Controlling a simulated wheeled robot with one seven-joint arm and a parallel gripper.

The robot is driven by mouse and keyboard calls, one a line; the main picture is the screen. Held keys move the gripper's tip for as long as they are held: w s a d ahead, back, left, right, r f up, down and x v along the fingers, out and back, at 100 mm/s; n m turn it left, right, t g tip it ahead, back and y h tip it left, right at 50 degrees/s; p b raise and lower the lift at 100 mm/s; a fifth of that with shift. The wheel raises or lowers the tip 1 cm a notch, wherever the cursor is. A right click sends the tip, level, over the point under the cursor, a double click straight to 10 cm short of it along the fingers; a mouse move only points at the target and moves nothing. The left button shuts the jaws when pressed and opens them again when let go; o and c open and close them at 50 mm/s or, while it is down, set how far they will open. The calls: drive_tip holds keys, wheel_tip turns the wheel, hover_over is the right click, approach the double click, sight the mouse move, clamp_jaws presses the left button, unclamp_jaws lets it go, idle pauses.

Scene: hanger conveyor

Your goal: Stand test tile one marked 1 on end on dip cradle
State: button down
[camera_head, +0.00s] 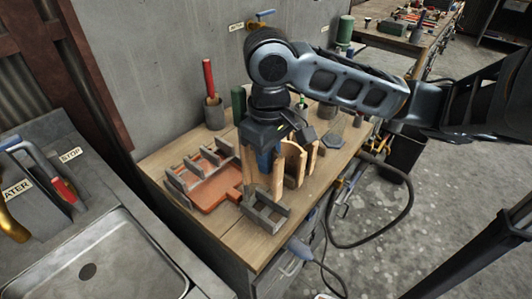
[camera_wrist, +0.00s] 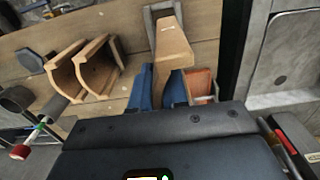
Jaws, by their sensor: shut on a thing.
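My gripper (camera_head: 266,165) points down over the bench, its blue fingers also showing in the wrist view (camera_wrist: 158,90). It is shut on a tan tile with a small mark near its far end, test tile one (camera_wrist: 172,45); I cannot read the mark clearly. The grey dip cradle (camera_head: 265,211) is a small channel at the bench's near edge; it also shows at the top of the wrist view (camera_wrist: 150,20). The tile's far end overlaps the cradle in the wrist view. I cannot tell whether it touches the cradle floor.
Curved tan pieces (camera_head: 295,160) stand close to the right of my gripper. An orange tray with grey slots (camera_head: 212,192) lies to the left. A red-handled tool in a pot (camera_head: 211,95) and a green cylinder (camera_head: 239,103) stand behind. A sink (camera_head: 105,262) is at lower left.

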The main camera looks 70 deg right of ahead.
sight(268, 186)
wheel_tip(268, 186, down, 3)
drive_tip(key=shift+r, duration=0.15)
drive_tip(key=shift+f+b, duration=2.8)
drive_tip(key=shift+f, duration=0.6)
drive_tip(key=c, duration=1.1)
unclamp_jaws()
drive_tip(key=shift+o, duration=0.2)
drive_tip(key=shift+r, duration=0.1)
wheel_tip(268, 186, up, 8)
drive_tip(key=shift+f, duration=0.15)
drive_tip(key=shift+s, duration=0.1)
